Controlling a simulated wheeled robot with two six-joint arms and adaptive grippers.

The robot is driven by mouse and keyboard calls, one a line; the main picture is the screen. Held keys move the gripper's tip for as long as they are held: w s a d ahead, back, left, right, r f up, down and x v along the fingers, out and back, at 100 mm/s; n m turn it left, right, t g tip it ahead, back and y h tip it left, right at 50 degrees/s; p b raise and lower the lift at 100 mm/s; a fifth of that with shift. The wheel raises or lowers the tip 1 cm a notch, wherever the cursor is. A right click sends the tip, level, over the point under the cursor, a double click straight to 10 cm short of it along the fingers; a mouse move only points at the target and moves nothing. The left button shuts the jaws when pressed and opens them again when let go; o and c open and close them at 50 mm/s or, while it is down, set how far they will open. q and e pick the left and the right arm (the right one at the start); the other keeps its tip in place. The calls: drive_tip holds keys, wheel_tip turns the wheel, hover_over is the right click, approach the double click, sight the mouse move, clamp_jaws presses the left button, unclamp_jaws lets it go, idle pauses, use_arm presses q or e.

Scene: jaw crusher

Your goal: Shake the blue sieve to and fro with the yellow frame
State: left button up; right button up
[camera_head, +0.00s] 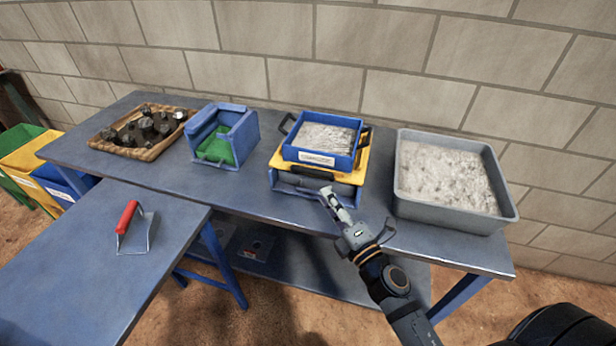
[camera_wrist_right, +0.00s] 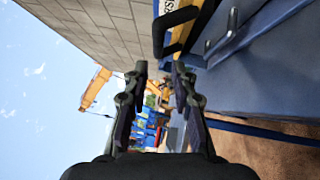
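The blue sieve (camera_head: 350,163) holds pale grey gravel and has a black handle on its left and right sides. It sits on the yellow frame (camera_head: 362,170), which rests on a low blue stand on the rear table. My right gripper (camera_head: 328,192) is in front of the frame's right part, apparently apart from the sieve. In the right wrist view its fingers (camera_wrist_right: 160,72) are open with nothing between them. A black handle (camera_wrist_right: 158,36) shows above them in that view. My left gripper is not in view.
A grey tray of pale gravel (camera_head: 401,188) stands right of the frame. A blue box with green inside (camera_head: 240,125) and a wooden tray of dark rocks (camera_head: 150,153) stand left. A red-handled scraper (camera_head: 128,218) lies on the front table. A brick wall (camera_head: 400,45) is behind.

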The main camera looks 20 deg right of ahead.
sight(311, 172)
drive_tip(key=w+p, duration=0.1)
drive_tip(key=w+r+p, duration=0.1)
drive_tip(key=w+p, duration=0.1)
drive_tip(key=shift+w+d+r, duration=0.1)
drive_tip(key=shift+w+r, duration=0.1)
drive_tip(key=shift+r, duration=0.05)
drive_tip(key=x, duration=0.2)
drive_tip(key=p+x, duration=0.1)
drive_tip(key=x, duration=0.3)
drive_tip(key=shift+w+f, duration=0.3)
drive_tip(key=shift+f, duration=0.05)
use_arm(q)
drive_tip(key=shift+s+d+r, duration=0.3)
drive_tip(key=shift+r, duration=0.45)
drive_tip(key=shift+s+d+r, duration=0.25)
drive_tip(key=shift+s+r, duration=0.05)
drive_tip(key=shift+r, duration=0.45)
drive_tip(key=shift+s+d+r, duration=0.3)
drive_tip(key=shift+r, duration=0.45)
use_arm(e)
drive_tip(key=shift+a, duration=0.25)
clamp_jaws()
